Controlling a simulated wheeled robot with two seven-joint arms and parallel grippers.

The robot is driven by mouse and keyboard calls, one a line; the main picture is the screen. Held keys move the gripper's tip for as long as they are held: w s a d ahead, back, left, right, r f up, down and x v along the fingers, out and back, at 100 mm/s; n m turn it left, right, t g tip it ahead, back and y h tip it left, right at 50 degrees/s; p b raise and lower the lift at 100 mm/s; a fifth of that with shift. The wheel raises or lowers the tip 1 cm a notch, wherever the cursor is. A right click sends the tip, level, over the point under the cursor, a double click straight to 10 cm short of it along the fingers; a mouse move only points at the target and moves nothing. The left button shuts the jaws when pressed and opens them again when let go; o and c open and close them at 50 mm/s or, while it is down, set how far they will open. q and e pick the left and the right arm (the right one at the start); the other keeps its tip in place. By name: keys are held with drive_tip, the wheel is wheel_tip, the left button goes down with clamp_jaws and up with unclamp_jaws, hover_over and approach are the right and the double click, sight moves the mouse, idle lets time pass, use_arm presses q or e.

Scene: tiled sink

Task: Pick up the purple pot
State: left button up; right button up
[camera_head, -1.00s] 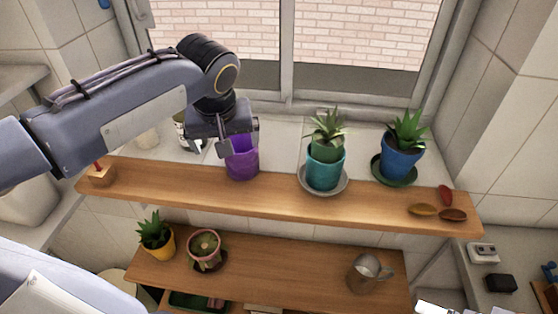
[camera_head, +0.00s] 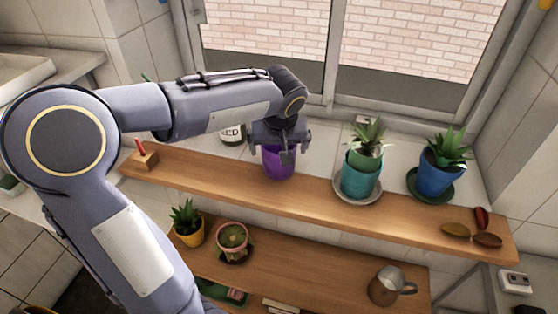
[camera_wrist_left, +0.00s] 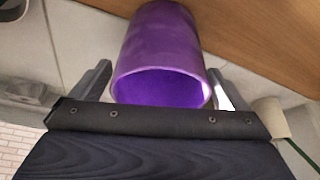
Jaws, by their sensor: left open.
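The purple pot (camera_head: 279,163) stands upright on the upper wooden shelf in the head view, left of the teal pot. In the left wrist view the empty purple pot (camera_wrist_left: 165,50) fills the middle, its open rim facing the camera. My left gripper (camera_head: 279,147) is over the pot's top and hides part of its rim. In the left wrist view the fingers of my left gripper (camera_wrist_left: 160,88) are apart, one on each side of the pot's rim. I cannot tell whether either finger touches it. My right gripper is not in view.
A teal potted plant (camera_head: 361,178) on a saucer and a blue potted plant (camera_head: 436,177) stand to the right on the upper shelf (camera_head: 312,204). A labelled jar (camera_head: 233,132) is behind at left. Small plants and a metal mug (camera_head: 386,288) are on the lower shelf.

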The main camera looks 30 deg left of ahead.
use_arm(q)
drive_tip(key=c, duration=1.1)
drive_tip(key=shift+r, duration=0.1)
